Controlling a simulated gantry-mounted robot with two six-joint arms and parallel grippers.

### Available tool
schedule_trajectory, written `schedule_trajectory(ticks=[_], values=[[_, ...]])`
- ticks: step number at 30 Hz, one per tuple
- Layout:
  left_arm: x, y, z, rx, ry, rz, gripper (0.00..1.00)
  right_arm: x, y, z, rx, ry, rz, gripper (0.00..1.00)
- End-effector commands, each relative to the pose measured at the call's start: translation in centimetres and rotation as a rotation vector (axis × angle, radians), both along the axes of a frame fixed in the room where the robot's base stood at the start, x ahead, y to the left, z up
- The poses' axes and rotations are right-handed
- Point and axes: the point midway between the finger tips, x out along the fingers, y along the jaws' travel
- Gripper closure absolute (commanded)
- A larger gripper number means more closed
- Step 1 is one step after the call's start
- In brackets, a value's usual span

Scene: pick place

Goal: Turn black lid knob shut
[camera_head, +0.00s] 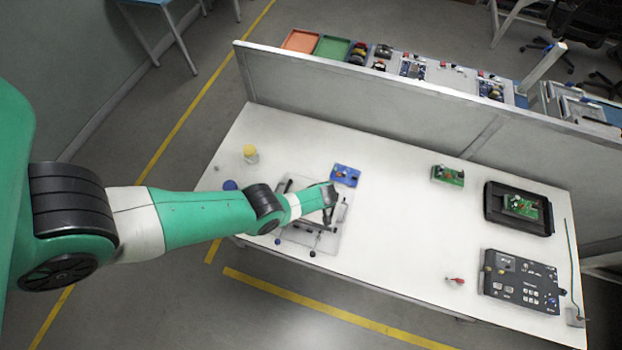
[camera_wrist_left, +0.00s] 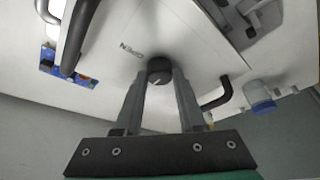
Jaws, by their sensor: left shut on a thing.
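The black knob (camera_wrist_left: 159,64) sits on a light grey lid (camera_wrist_left: 115,45) with the word "OPEN" printed close to it. A pale pointer line shows on the knob. In the left wrist view, the two grey fingers of my left gripper (camera_wrist_left: 159,80) are closed on the knob from both sides. In the head view, my left gripper (camera_head: 328,207) is over the pale box with the lid (camera_head: 325,242), near the table's front edge, and the knob is hidden there. My right gripper is in neither view.
Black bar handles (camera_wrist_left: 220,95) flank the knob. A blue board (camera_head: 345,174) lies just behind the box, and a yellow-capped jar (camera_head: 250,153) stands back left. A green board (camera_head: 448,175), black tray (camera_head: 518,208) and black panel (camera_head: 521,281) are on the right. The table's middle is clear.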

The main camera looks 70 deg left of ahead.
Motion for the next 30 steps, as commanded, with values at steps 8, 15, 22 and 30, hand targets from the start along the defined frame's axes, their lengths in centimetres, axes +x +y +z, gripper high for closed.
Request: schedule_trajectory(ticks=[8,15,22,30], values=[[-0.1,-0.1,-0.1,-0.003,0.000,0.007,1.00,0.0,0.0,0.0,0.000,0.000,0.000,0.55],[-0.1,-0.1,-0.1,-0.002,0.001,0.006,0.41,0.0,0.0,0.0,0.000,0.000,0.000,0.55],[0.0,0.0,0.0,-0.001,0.000,0.005,0.30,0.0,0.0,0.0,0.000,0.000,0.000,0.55],[0.1,-0.4,1.5,-0.001,0.001,0.004,0.30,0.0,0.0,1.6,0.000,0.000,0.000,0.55]])
